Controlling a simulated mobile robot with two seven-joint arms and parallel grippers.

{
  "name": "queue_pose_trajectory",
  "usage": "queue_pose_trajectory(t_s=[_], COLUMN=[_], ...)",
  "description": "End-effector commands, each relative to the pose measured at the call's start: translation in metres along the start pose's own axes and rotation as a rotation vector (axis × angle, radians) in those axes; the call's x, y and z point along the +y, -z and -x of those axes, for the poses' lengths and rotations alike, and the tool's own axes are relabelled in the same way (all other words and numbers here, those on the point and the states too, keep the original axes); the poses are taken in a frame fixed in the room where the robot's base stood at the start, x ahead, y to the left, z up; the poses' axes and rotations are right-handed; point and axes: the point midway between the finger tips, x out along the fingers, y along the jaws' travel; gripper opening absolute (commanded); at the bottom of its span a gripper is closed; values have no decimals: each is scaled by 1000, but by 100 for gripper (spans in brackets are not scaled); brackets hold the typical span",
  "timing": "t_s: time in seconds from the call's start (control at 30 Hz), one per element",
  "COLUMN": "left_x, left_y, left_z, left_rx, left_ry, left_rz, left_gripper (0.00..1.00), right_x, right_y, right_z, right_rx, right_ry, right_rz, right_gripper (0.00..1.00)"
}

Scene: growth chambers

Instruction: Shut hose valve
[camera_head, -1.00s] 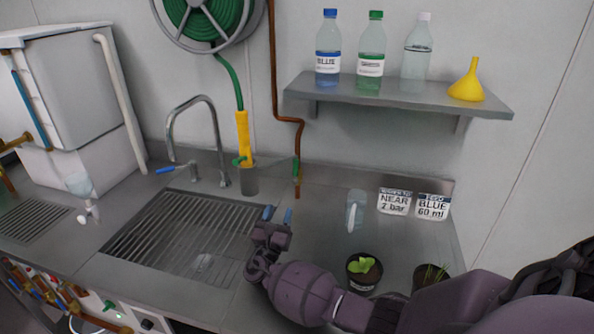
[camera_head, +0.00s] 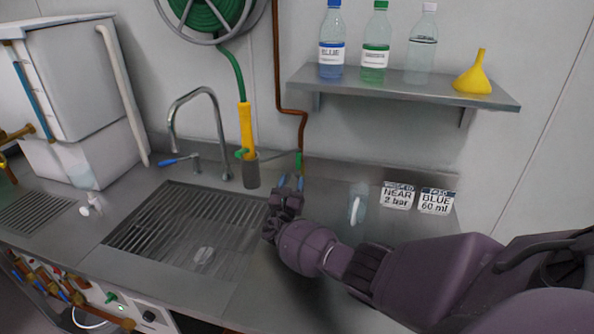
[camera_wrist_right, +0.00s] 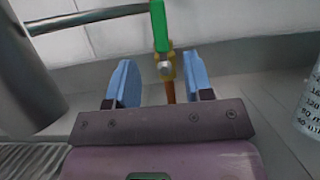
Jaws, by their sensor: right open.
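A valve with a green lever (camera_head: 299,160) sits low on the copper pipe by the back wall. In the right wrist view the green lever (camera_wrist_right: 159,25) points up above a brass valve body (camera_wrist_right: 164,66). My right gripper (camera_head: 291,182) is open and empty, just in front of this valve. In the wrist view its blue fingers (camera_wrist_right: 161,82) stand either side of the brass body and pipe, apparently short of them. A yellow hose wand (camera_head: 246,128) with a small green handle (camera_head: 242,153) stands in a grey cup. My left gripper is out of view.
The faucet (camera_head: 202,100) and grated sink (camera_head: 175,232) are left of my right gripper. A clear beaker (camera_head: 359,203) and two label cards (camera_head: 416,198) stand to its right. A shelf (camera_head: 400,92) with bottles and a yellow funnel is above.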

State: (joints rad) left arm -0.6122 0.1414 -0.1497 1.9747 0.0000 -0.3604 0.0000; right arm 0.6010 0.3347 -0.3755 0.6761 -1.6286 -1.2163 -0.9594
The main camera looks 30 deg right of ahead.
Motion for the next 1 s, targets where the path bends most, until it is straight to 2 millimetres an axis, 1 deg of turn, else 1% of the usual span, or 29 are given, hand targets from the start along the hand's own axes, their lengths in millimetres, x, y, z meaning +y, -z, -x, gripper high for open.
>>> queue_pose_trajectory(t_s=[0.07, 0.2, 0.4, 0.6, 0.83, 0.87, 1.0], left_x=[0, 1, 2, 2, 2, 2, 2], left_y=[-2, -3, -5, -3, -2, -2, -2], left_z=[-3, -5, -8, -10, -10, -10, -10], left_rx=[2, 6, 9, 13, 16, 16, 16], left_ry=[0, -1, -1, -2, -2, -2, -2], left_rz=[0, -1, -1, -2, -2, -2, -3], left_gripper=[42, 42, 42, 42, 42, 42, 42], right_x=[0, 0, 0, -1, -1, -1, -1], right_y=[5, 5, 5, 5, 4, 4, 4], right_z=[-10, -32, -52, -60, -60, -60, -60], right_rx=[-1, -2, 0, 0, 0, 0, 0], right_ry=[1, 2, 1, 1, 1, 1, 1], right_rz=[2, 1, 1, 2, 1, 1, 1], right_gripper=[47, 47, 47, 47, 47, 44, 23])
